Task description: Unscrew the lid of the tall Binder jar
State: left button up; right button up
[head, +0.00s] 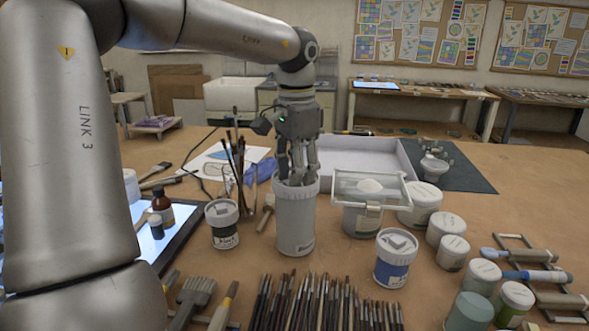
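The tall Binder jar (296,225) is a white cylinder standing upright on the table, with dark lettering low on its front. Its white lid (296,187) is on top, partly covered by my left gripper. My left gripper (297,176) points straight down over the jar, its grey fingers spread a little and their tips at the lid. I cannot tell whether the fingers press on the lid or only rest at it. My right gripper is not in view.
A small Black jar (223,226) and a cup of brushes (235,185) stand left of the jar. A container under a white frame (362,217) and a blue-labelled jar (394,262) stand to its right. Several paintbrushes (325,305) lie in front. A white tray (345,158) lies behind.

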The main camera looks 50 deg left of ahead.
pick_arm(q)
jog(key=shift+o, duration=0.2)
jog(key=shift+w+f, duration=0.1)
jog(key=shift+f, duration=0.6)
jog(key=shift+r, duration=0.15)
jog(key=o, duration=0.6)
jog(key=shift+w, duration=0.1)
jog(key=shift+o, duration=0.2)
jog(key=shift+w, duration=0.1)
jog(key=shift+o, duration=0.2)
jog(key=shift+r, duration=0.1)
jog(key=shift+o, duration=0.2)
jog(key=shift+r+p, duration=2.55)
jog(key=shift+r, duration=0.5)
